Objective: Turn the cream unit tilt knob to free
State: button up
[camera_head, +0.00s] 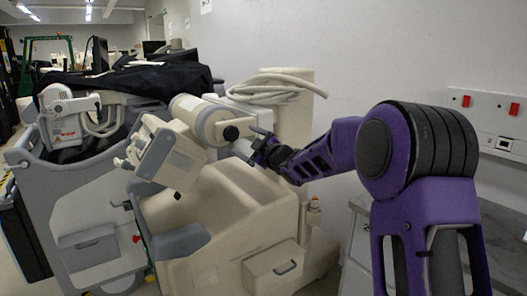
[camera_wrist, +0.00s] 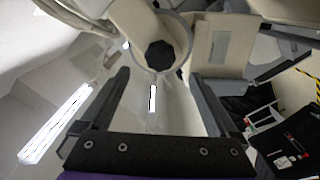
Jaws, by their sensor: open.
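The cream unit (camera_head: 225,215) stands in the middle of the head view, with a tilted head and a cylinder at its top. Its dark tilt knob (camera_head: 231,132) is on the near end of the cylinder. In the wrist view the knob (camera_wrist: 160,56) is a black faceted disc on a round cream end, near the top centre. My gripper (camera_head: 254,147) is just right of the knob in the head view. In the wrist view its two fingers (camera_wrist: 160,76) are spread wide, with the knob ahead between their tips. Nothing is held, and no contact with the knob shows.
A coiled cream hose (camera_head: 270,87) lies on top of the unit behind the knob. A grey-white cart (camera_head: 85,200) under a black cover (camera_head: 150,78) stands at left. A wall panel with red switches (camera_head: 488,110) is at right, above a grey cabinet (camera_head: 357,245).

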jog(key=v, duration=0.9)
